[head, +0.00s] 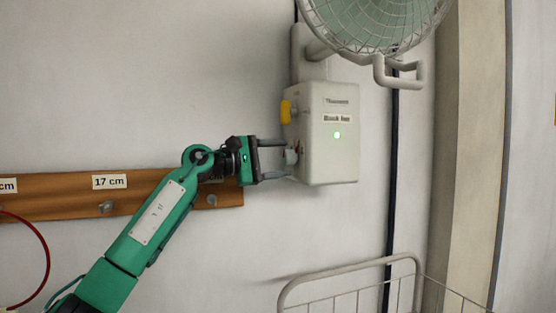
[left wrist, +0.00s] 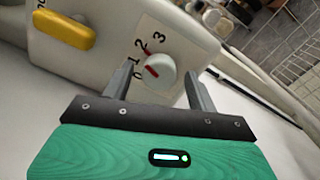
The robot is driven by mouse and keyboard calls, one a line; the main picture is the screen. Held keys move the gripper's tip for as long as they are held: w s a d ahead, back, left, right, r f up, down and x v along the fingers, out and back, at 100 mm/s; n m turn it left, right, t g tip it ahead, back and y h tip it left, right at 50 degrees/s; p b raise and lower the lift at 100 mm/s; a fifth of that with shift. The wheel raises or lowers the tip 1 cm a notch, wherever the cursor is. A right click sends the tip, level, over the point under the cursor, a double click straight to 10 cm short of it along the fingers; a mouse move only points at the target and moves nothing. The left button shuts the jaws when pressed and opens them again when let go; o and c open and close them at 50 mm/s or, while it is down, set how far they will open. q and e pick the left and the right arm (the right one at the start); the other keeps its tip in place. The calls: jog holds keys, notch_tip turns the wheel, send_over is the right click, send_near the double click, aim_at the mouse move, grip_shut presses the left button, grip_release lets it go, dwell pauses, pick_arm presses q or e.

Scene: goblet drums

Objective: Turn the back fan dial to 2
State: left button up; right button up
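The back fan's control box (head: 328,160) is a pale box on the wall, labelled "Back fan", with a lit green light. Its dial (head: 291,157) is on the box's left side. In the left wrist view the white dial (left wrist: 163,78) has a red pointer line and the numbers 0, 1, 2, 3 around its left and upper side. The pointer lies toward the lower numbers, near 0 or 1; I cannot tell exactly which. My left gripper (head: 274,160) is open, with one finger on each side of the dial; gaps show in the wrist view. My right gripper is out of view.
A yellow knob (head: 287,111) sticks out above the dial on the same side. The caged fan (head: 375,20) is above the box. A wooden rail (head: 60,200) with hooks runs along the wall at left. A wire rack (head: 350,292) stands below.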

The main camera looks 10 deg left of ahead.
pick_arm(q)
jog(key=shift+s+a, duration=0.1)
jog(key=shift+a, duration=0.05)
jog(key=b+v, duration=0.3)
jog(key=v, duration=0.8)
jog(key=shift+s+a, duration=0.25)
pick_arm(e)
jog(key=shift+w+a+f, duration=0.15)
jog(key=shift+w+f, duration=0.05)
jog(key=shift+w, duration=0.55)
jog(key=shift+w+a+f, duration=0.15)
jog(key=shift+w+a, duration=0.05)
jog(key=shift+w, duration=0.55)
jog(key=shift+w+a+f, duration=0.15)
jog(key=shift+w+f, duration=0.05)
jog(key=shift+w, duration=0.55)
pick_arm(q)
jog(key=shift+f, duration=0.1)
